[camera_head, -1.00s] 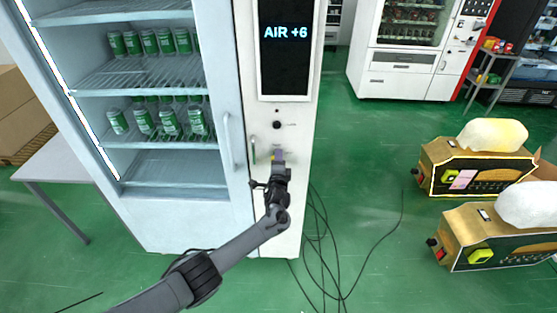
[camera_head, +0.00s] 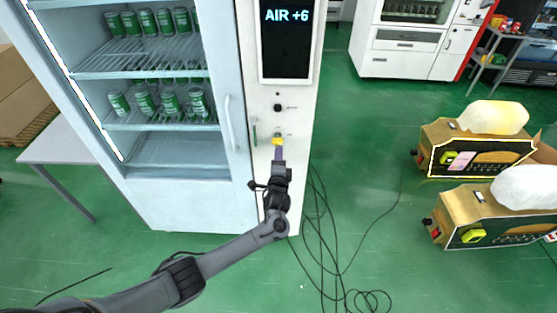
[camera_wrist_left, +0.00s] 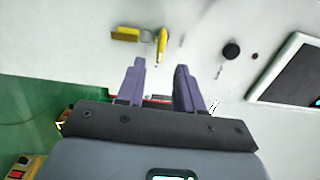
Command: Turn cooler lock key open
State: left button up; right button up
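The cooler lock key (camera_head: 277,141) is a small yellow piece on the white panel beside the cooler door, below a black knob. In the left wrist view the yellow key (camera_wrist_left: 162,45) sits at the panel, crosswise to the line towards the knob. A ring joins it to a yellow tag (camera_wrist_left: 125,34). My left gripper (camera_head: 279,156) is just below the key in the head view. In the wrist view its two purple fingers (camera_wrist_left: 159,80) are spread, with nothing between them. The key is ahead of the fingertips, apart from them. My right gripper is in no view.
The cooler (camera_head: 180,190) holds green cans behind its door handle (camera_head: 230,122). A black knob (camera_head: 278,107) and a screen (camera_head: 287,50) are higher on the panel. Black cables (camera_head: 318,240) lie on the floor.

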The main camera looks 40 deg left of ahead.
pick_arm(q)
jog(key=shift+v, duration=1.25)
